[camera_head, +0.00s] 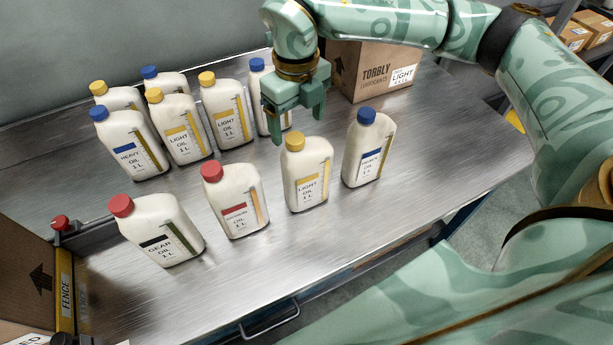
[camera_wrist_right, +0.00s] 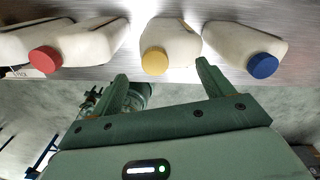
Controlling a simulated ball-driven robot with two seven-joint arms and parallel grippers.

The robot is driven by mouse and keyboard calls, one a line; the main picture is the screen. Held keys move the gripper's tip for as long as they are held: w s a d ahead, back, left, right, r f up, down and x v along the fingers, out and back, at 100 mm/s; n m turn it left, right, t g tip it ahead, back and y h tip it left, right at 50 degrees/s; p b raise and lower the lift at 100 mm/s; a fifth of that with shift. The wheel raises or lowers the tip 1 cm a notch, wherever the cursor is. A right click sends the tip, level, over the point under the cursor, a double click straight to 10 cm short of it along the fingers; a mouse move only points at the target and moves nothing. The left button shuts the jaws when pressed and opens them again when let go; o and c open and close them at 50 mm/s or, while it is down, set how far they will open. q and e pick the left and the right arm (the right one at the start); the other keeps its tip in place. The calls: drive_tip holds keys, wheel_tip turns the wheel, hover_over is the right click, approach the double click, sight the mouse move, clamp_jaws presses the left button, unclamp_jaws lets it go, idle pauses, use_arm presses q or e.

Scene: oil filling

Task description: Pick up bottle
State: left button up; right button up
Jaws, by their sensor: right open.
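My right gripper (camera_head: 294,124) is open and empty, fingers pointing down, above and just behind the front-row yellow-capped light oil bottle (camera_head: 305,183). In the right wrist view that bottle (camera_wrist_right: 172,42) lies ahead of the gap between my fingertips (camera_wrist_right: 161,74), not between them. To its right stands a blue-capped bottle (camera_head: 367,152). To its left are a red-capped bottle (camera_head: 235,205) and a red-capped gear oil bottle (camera_head: 162,235). Several blue- and yellow-capped bottles stand behind, including a heavy oil bottle (camera_head: 132,148). One blue-capped bottle (camera_head: 262,108) is partly hidden by my gripper. My left gripper is not in view.
A cardboard box (camera_head: 352,78) marked Torbly stands at the back of the metal table (camera_head: 440,130). A fence (camera_head: 66,290) with a red knob and another box (camera_head: 28,275) are at the left. The table's right side is clear.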

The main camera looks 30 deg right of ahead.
sight(298, 136)
wheel_tip(298, 136, down, 5)
drive_tip(key=shift+w+b, duration=0.1)
drive_tip(key=shift+b, duration=0.3)
drive_tip(key=shift+c, duration=0.2)
